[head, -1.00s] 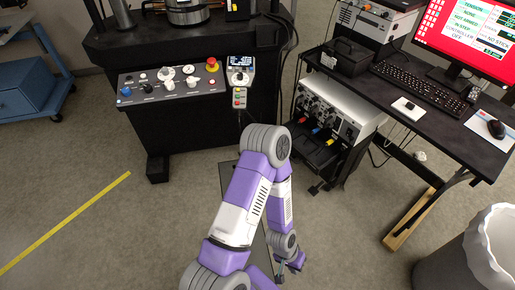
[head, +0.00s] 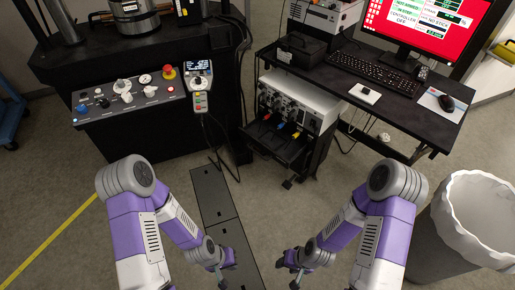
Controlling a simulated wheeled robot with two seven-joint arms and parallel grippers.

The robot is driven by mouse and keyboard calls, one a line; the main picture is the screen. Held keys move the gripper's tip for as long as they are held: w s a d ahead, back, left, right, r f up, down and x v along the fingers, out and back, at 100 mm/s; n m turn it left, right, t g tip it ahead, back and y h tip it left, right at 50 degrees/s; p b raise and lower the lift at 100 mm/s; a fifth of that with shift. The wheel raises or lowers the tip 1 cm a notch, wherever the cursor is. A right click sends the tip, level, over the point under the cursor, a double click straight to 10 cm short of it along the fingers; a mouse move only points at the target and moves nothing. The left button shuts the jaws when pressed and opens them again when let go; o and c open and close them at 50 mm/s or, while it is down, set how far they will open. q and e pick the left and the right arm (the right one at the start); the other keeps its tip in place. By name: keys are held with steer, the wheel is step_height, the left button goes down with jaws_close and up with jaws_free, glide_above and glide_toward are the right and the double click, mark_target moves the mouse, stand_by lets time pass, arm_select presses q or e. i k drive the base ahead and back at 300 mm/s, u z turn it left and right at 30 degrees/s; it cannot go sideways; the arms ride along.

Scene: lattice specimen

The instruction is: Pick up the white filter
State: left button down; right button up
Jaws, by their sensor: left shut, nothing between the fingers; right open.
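I cannot make out a white filter for certain. A small whitish object (head: 384,137) lies on the floor under the desk, too small to identify. My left gripper (head: 221,279) is low in the picture, left of centre, shut and empty over the dark floor plate. My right gripper (head: 290,272) is open and empty just right of that plate. Both grippers are small and partly hidden by my wrists, and both are well apart from the whitish object.
A control panel (head: 112,110) on a black machine stands at the left. A desk (head: 325,76) carries a keyboard (head: 374,72) and monitor (head: 432,28), with an instrument rack (head: 292,115) below. A white bin (head: 455,235) stands at the right. A dark plate (head: 211,196) lies on the floor.

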mark_target(368, 95)
steer(key=u, duration=0.3)
steer(key=k, duration=0.3)
steer(key=z, duration=1.25)
steer(key=i, duration=0.85)
steer(key=z, duration=0.05)
